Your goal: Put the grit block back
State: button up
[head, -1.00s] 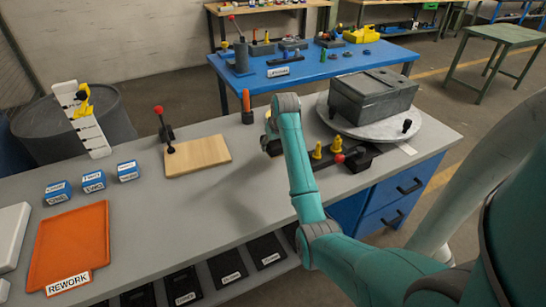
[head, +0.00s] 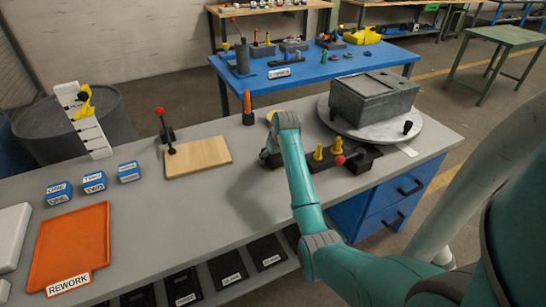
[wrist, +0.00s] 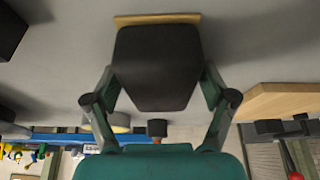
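In the wrist view my gripper (wrist: 160,98) has its two fingers on either side of a dark block (wrist: 157,65) with a thin tan layer along its far edge; I take it to be the grit block. The fingers look closed on its sides. In the head view my gripper (head: 269,157) is low over the bench, left of the black fixture, and partly hidden by my arm. I cannot tell whether the block touches the bench. No marked place for the block is clear.
The black fixture (head: 362,164) carries yellow pegs and a red knob. A grey box (head: 372,100) stands on a round turntable (head: 425,133). An orange marker (head: 247,104) stands behind. A wooden board (head: 198,157) with a red-knobbed lever lies left. Bench between is clear.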

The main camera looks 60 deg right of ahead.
jog(key=shift+r, duration=0.1)
jog(key=v, duration=1.2)
dwell(0.4)
jog(key=shift+s, duration=0.1)
